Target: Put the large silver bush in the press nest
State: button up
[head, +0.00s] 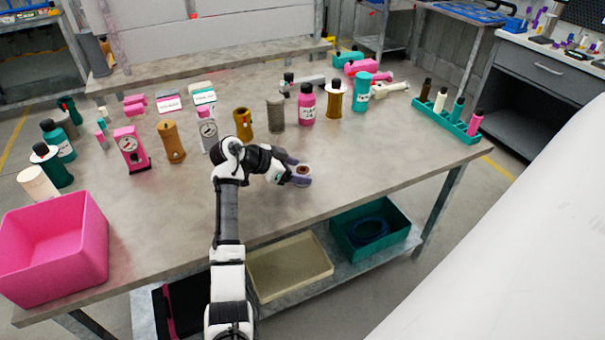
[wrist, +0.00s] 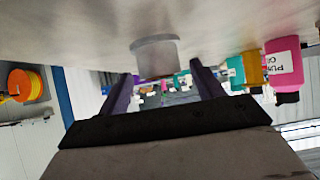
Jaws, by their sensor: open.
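A short pale grey, silver-looking bush (head: 303,169) with a dark brownish opening stands on the table's front middle. In the wrist view, which is upside down, it shows as a plain light grey cylinder (wrist: 156,57) ahead of my gripper. My gripper (head: 297,172) is open, with its purple-grey fingers reaching low along the table toward the bush. In the wrist view the fingertips (wrist: 161,72) lie on either side of the bush, with gaps visible. I cannot tell which thing is the press nest.
A pink gauge unit (head: 130,148), a grey gauge unit (head: 208,131), a brown cylinder (head: 171,142) and bottles stand behind my arm. A pink bin (head: 53,246) sits at the left, a green rack (head: 446,121) at the right. The table right of my gripper is clear.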

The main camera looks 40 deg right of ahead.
jog(key=shift+x, duration=1.3)
jog(key=shift+r, duration=0.1)
jog(key=c, duration=1.2)
jog(key=shift+c, duration=0.2)
